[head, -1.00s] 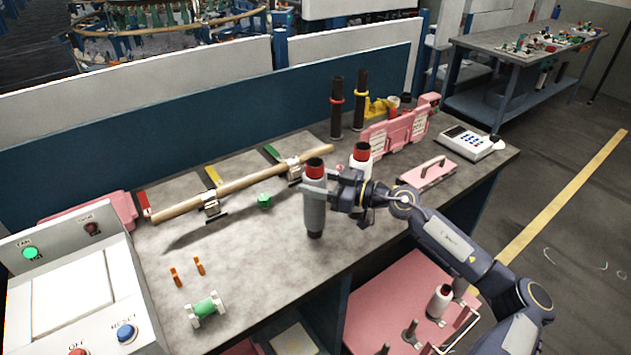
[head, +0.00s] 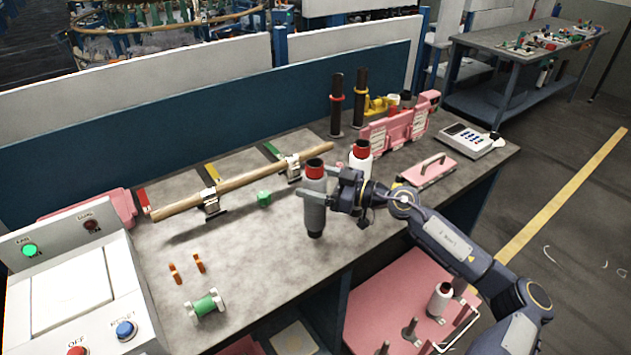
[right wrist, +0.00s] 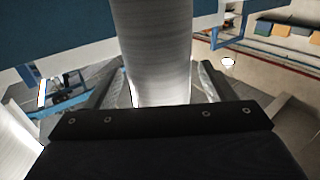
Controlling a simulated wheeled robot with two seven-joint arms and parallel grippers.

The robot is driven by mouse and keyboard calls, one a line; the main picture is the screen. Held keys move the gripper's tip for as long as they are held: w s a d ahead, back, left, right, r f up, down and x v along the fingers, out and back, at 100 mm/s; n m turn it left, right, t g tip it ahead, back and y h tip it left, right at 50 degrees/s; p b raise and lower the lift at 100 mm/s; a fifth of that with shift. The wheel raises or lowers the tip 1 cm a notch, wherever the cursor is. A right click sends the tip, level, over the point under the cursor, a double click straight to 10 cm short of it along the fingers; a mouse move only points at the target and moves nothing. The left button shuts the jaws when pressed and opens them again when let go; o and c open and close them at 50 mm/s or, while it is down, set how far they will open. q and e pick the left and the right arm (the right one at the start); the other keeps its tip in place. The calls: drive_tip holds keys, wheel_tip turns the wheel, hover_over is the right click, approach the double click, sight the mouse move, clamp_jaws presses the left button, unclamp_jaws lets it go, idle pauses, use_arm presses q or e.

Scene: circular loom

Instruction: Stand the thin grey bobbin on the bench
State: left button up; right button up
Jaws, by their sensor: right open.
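The thin grey bobbin (head: 314,212), with a red top, is upright near the front edge of the bench (head: 270,248), and its lower end appears to rest on the bench top. My right gripper (head: 328,190) reaches it from the right and is open around its upper part. In the right wrist view the grey bobbin (right wrist: 157,50) rises between the two fingers (right wrist: 155,88), with a gap visible at the sides. Contact at the far side is hidden. My left gripper is not in view.
A white bobbin with a red top (head: 360,160) stands just behind my right gripper. Two dark posts (head: 336,105) stand behind. Bare bench lies left of the grey bobbin.

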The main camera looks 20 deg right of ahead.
drive_tip(key=b+v, duration=0.1)
drive_tip(key=v, duration=0.7)
drive_tip(key=shift+b, duration=0.4)
drive_tip(key=shift+a, duration=0.1)
